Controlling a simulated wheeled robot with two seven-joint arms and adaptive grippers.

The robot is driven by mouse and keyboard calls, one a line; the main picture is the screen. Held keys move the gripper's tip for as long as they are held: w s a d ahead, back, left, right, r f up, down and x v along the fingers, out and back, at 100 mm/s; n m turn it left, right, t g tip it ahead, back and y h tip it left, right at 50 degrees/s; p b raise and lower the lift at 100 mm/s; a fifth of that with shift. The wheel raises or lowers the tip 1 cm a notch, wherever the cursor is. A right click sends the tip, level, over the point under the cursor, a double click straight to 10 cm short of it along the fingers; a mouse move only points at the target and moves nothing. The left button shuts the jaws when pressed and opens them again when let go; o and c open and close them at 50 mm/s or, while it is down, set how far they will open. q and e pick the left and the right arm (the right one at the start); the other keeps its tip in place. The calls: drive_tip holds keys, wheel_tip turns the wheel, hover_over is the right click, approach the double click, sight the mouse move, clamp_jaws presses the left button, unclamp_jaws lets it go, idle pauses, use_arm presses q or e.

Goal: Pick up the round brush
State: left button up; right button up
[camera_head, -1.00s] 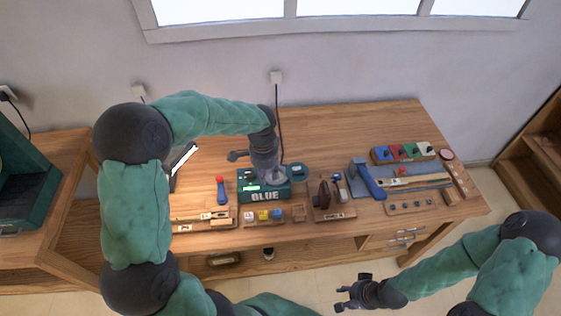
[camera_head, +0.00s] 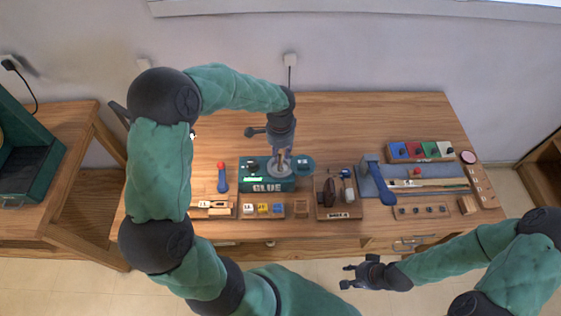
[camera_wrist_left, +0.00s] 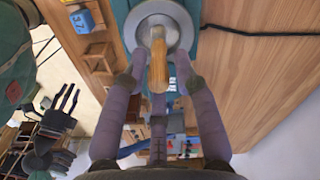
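A wooden handle (camera_wrist_left: 158,62), which seems to be the round brush, stands up from a round grey metal pot (camera_wrist_left: 182,22) in the left wrist view. The brush's lower end is hidden. In the head view the pot is on the green GLUE box (camera_head: 266,185). My left gripper (camera_wrist_left: 160,84) is open, pointing down, with a finger on each side of the handle and small gaps visible. It also shows above the box in the head view (camera_head: 283,160). My right gripper (camera_head: 345,276) looks open and empty, in front of the table.
The wooden table (camera_head: 345,120) is clear at the back. A blue-and-red tool (camera_head: 222,178) lies left of the box, small coloured blocks (camera_head: 263,209) in front. A wooden tray (camera_head: 335,212), a blue tool (camera_head: 378,182) and a colour rack (camera_head: 420,151) are to the right.

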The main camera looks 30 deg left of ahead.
sight(280, 164)
use_arm(q)
wheel_tip(280, 164, down, 5)
drive_tip(key=shift+r+b, duration=0.1)
drive_tip(key=shift+b, duration=0.5)
clamp_jaws()
drive_tip(key=shift+r, duration=0.1)
